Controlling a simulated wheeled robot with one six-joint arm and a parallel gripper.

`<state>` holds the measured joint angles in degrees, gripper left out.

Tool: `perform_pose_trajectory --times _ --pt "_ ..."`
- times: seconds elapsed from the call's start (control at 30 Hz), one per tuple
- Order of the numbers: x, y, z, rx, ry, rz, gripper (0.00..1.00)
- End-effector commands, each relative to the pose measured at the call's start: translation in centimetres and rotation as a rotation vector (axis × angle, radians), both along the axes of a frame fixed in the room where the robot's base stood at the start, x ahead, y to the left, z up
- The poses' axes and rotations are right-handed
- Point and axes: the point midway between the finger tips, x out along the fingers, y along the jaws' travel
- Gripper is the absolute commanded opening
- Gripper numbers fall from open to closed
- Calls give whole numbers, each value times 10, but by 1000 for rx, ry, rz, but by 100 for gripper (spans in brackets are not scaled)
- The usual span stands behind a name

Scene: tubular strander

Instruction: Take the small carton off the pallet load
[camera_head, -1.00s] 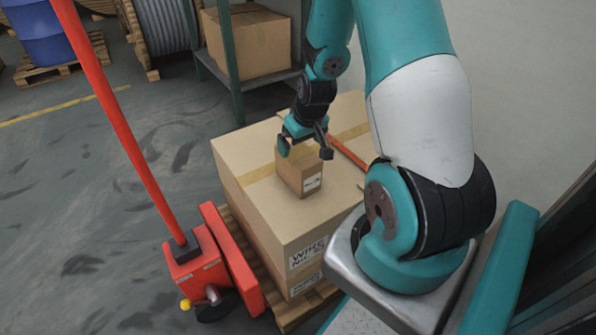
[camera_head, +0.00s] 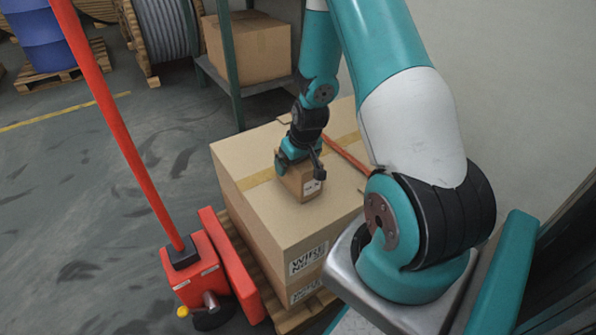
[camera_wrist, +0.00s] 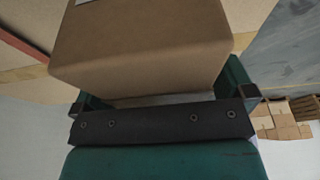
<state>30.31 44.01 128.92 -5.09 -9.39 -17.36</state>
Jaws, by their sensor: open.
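The small carton (camera_head: 300,185) is a brown box with a white label. It stands on top of the large cartons of the pallet load (camera_head: 290,222). My gripper (camera_head: 293,163) is lowered over the small carton from above, with its fingers down along the carton's sides. In the wrist view the small carton (camera_wrist: 140,45) fills the space between the two green fingers of my open gripper (camera_wrist: 165,95). Whether the fingers touch it, I cannot tell. The gripper hides part of the carton's top.
An orange-red bar (camera_head: 345,155) lies on the load just right of the small carton. A red pallet jack (camera_head: 195,275) with a tall handle stands at the left. A green shelf (camera_head: 235,75) holding a carton (camera_head: 250,45) is behind. Open floor lies at left.

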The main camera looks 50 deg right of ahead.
Motion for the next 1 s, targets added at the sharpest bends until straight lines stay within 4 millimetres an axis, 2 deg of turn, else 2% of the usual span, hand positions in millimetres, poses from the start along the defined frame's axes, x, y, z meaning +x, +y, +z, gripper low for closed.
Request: perform_pose_trajectory --times 0.63,0.9,1.0 --pt "0 0 -5 0 0 0 100" --pt "0 0 -5 0 0 0 38" --pt "0 0 -4 0 -1 0 38"
